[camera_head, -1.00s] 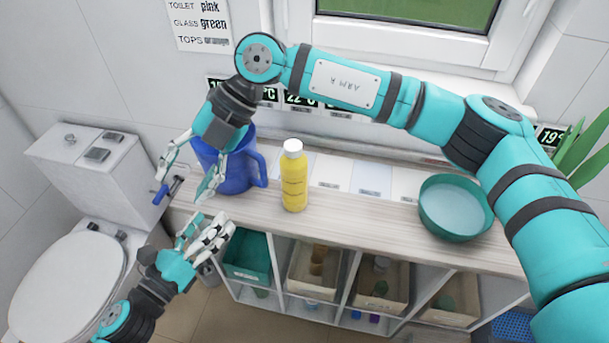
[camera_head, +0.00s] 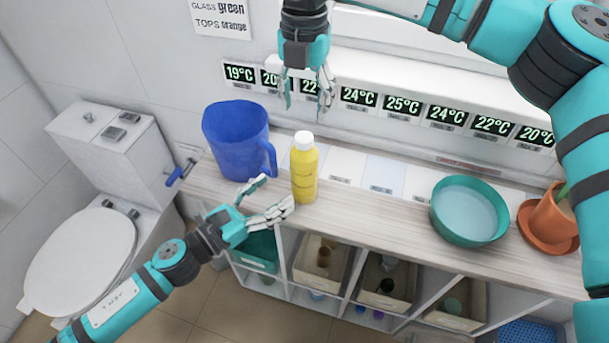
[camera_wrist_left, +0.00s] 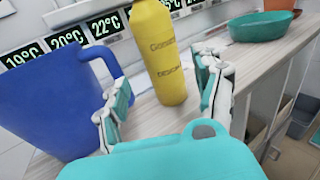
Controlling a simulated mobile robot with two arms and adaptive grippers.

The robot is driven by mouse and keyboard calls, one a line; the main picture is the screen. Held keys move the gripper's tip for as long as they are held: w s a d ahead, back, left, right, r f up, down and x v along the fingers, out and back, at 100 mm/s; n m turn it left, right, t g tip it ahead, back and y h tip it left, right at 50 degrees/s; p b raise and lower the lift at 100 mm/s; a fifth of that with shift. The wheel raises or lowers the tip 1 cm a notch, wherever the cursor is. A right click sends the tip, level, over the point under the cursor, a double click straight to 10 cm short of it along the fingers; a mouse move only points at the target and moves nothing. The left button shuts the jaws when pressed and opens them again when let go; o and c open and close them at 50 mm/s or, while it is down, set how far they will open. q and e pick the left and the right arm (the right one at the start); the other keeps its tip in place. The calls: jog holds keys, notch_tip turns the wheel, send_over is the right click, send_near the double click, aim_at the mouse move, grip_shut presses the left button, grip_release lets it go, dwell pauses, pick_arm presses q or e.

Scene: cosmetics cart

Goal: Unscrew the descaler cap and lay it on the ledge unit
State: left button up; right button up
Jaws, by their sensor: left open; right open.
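The descaler is a yellow bottle (camera_head: 304,176) with a white cap (camera_head: 304,140), upright on the wooden top of the ledge unit (camera_head: 375,218). The cap is on the bottle. My left gripper (camera_head: 277,196) is open at the front left of the bottle, low beside its body. In the left wrist view the bottle (camera_wrist_left: 160,55) stands ahead, beyond the two spread fingers (camera_wrist_left: 165,105); its cap is out of that view. My right gripper (camera_head: 306,108) is open, pointing down above the bottle and apart from the cap.
A blue jug (camera_head: 238,140) stands close left of the bottle. A green bowl (camera_head: 466,238) and a potted plant (camera_head: 548,225) are at the right. Temperature displays (camera_head: 402,103) line the wall. Bins sit in the shelves below. The top between bottle and bowl is clear.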

aim_at(294, 178)
pick_arm(q)
jog(key=x, duration=0.9)
grip_shut()
pick_arm(e)
jog(key=m, duration=0.4)
jog(key=shift+f, duration=0.3)
jog(key=shift+m, duration=0.3)
notch_tip(294, 178, down, 7)
jog(key=shift+f, duration=0.2)
jog(key=shift+c, duration=0.3)
